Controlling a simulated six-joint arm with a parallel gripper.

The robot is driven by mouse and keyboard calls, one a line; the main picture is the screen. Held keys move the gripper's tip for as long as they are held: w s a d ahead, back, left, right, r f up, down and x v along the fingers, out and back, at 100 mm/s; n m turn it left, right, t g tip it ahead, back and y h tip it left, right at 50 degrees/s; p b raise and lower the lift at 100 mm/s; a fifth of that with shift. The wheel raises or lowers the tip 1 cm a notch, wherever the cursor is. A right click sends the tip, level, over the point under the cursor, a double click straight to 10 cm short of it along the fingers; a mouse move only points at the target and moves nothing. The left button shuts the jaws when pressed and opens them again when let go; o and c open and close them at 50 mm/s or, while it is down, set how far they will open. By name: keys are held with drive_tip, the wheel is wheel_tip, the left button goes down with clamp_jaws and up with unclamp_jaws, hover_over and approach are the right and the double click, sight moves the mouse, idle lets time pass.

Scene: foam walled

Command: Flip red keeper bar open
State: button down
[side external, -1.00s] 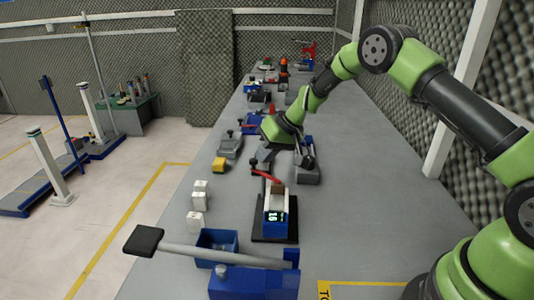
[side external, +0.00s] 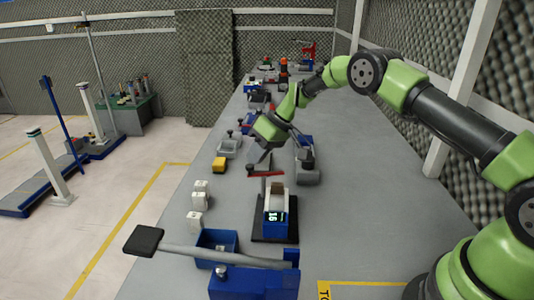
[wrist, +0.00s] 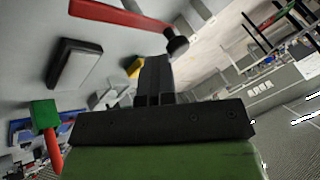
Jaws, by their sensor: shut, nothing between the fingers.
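My gripper (side external: 263,160) is shut and empty, just above and behind the bar. In the wrist view its dark fingers (wrist: 155,62) are together. Whether they touch the bar I cannot tell.
White blocks (side external: 196,221) and a yellow block (side external: 219,164) stand left of the device. A blue bin (side external: 216,240) and a long grey lever with a black handle (side external: 145,240) are in front. Other fixtures line the bench behind. The bench right of the device is clear.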

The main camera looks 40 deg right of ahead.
drive_tip(key=shift+a, duration=0.5)
drive_tip(key=shift+s, duration=0.1)
drive_tip(key=shift+s+d, duration=0.5)
drive_tip(key=shift+s, duration=0.1)
drive_tip(key=v, duration=1)
drive_tip(key=shift+s, duration=0.1)
